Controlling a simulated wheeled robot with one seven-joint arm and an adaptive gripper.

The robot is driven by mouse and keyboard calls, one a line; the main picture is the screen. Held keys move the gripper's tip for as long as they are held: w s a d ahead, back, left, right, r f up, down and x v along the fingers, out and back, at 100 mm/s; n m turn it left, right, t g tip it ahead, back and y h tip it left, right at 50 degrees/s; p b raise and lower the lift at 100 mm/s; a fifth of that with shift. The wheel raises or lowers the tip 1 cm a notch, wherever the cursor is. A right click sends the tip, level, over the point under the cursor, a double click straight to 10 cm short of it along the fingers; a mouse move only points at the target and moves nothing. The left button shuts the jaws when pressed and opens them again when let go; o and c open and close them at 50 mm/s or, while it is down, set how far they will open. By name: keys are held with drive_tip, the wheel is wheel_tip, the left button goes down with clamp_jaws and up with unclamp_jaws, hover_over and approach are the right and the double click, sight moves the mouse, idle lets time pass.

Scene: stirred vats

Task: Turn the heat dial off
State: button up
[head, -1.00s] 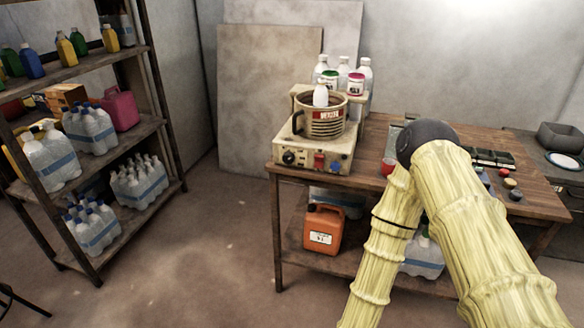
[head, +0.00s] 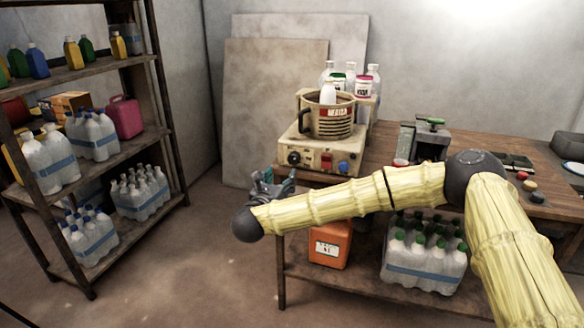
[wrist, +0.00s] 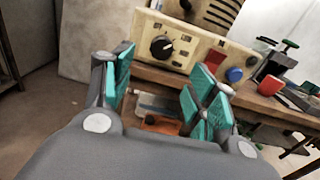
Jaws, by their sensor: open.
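The heat dial (wrist: 161,46) is a black knob with a pale mark on the cream front panel of the hotplate (head: 347,158). In the head view the dial (head: 293,158) sits at the panel's left end. A red switch and a blue knob (wrist: 234,75) are to its right. A pot (head: 330,122) with a white bottle in it stands on the hotplate. My gripper (wrist: 160,95) is open and empty, with teal pads spread apart. In the head view my gripper (head: 272,185) is below and left of the dial, in front of the table edge, apart from the panel.
The wooden table (head: 390,165) carries bottles behind the hotplate and a grey device with a green handle (head: 425,138). An orange jerrycan (head: 330,245) and a bottle pack (head: 425,262) are on the lower shelf. A loaded shelf rack (head: 140,150) stands left, with free floor between.

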sight(293, 160)
drive_tip(key=x, duration=1.1)
drive_tip(key=shift+d+r+p, duration=0.15)
drive_tip(key=shift+r+p, duration=0.05)
drive_tip(key=shift+p, duration=0.2)
drive_tip(key=c, duration=1)
